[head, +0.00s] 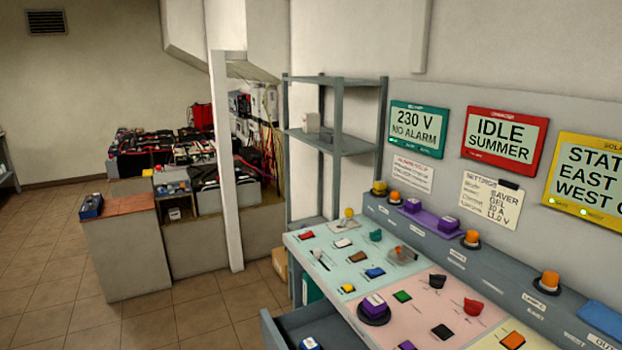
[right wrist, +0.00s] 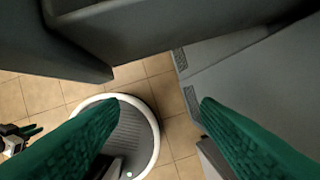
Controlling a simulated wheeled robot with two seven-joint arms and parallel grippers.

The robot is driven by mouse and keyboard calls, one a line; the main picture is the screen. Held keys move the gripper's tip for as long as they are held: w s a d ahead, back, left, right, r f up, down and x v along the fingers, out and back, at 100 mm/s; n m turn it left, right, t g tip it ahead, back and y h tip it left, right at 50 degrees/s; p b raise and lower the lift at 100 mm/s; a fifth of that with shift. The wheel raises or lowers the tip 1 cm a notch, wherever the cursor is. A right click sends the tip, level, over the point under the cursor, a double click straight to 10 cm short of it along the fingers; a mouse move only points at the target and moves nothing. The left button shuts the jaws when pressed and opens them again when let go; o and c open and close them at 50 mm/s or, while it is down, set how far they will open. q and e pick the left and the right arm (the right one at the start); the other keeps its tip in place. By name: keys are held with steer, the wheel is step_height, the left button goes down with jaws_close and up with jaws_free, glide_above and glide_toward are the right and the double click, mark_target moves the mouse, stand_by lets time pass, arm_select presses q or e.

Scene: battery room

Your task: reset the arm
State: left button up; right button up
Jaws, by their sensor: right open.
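My right gripper (right wrist: 160,103) shows in the right wrist view as two green ribbed fingers, wide apart, with nothing between them. It is beside grey panels and above the tiled floor. What looks like my left gripper (right wrist: 30,131) is small at the left edge of that view, with green fingers; its opening is too small to judge. Neither arm shows in the head view. There the control desk (head: 325,262) with coloured buttons and switches stands at the lower right. An open grey drawer (head: 285,332) juts out under its left front.
Grey panels (right wrist: 245,75) lie close to the right gripper. A grey shelf rack (head: 340,140) stands behind the desk. A bench (head: 125,245) with batteries behind it stands at the left. The tiled floor (head: 50,270) there is clear.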

step_height(320, 180, down, 15)
steer(key=s, duration=0.2)
steer(key=s+d+f+g, duration=0.2)
steer(key=s+d+f, duration=0.1)
steer(key=s+f, duration=1.4)
step_height(320, 180, down, 2)
steer(key=shift+s+f, duration=0.15)
steer(key=shift+f, duration=0.1)
steer(key=shift+d, duration=0.1)
arm_select(q)
steer(key=shift+s, duration=0.1)
steer(key=shift+c, duration=0.2)
